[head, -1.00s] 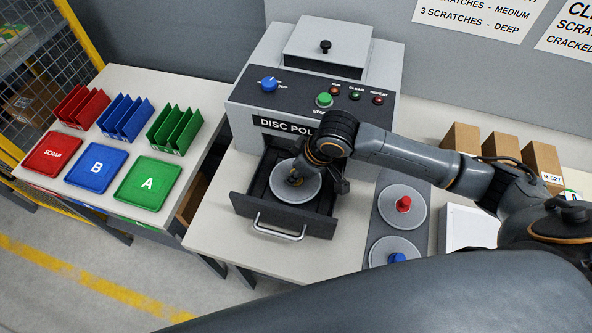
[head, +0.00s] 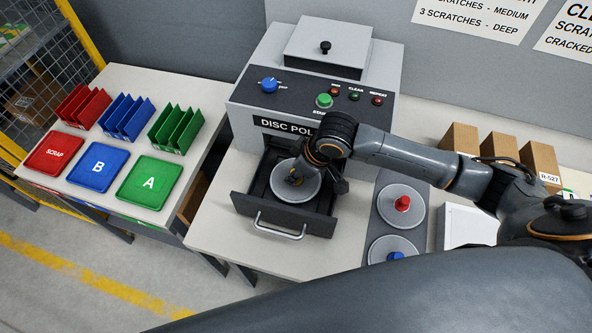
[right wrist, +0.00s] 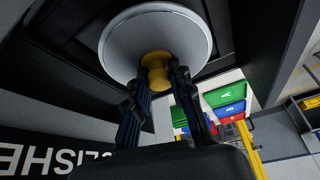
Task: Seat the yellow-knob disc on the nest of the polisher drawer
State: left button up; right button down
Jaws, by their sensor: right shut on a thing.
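The grey yellow-knob disc (head: 287,191) is over the open polisher drawer (head: 314,224), roughly level and inside its outline. My right gripper (head: 297,178) reaches in from above and is shut on the yellow knob. The right wrist view shows the fingers (right wrist: 163,77) on either side of the yellow knob (right wrist: 155,60), with the pale round disc (right wrist: 128,40) beyond it. The nest is hidden under the disc. I cannot tell whether the disc rests on it or hangs just above. My left gripper is not in view.
The disc polisher (head: 245,95) stands behind the drawer. A red-knob disc (head: 400,219) and a blue-knob disc (head: 380,249) lie on a dark plate to the right. Red, blue and green trays (head: 148,182) are on the left table. Cardboard boxes (head: 500,146) stand at right.

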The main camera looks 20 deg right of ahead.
jog(key=shift+f, duration=0.15)
jog(key=shift+f+b, duration=0.35)
jog(key=shift+f, duration=0.55)
jog(key=c, duration=0.7)
grip_release()
notch_tip(320, 180, up, 8)
jog(key=p, duration=0.9)
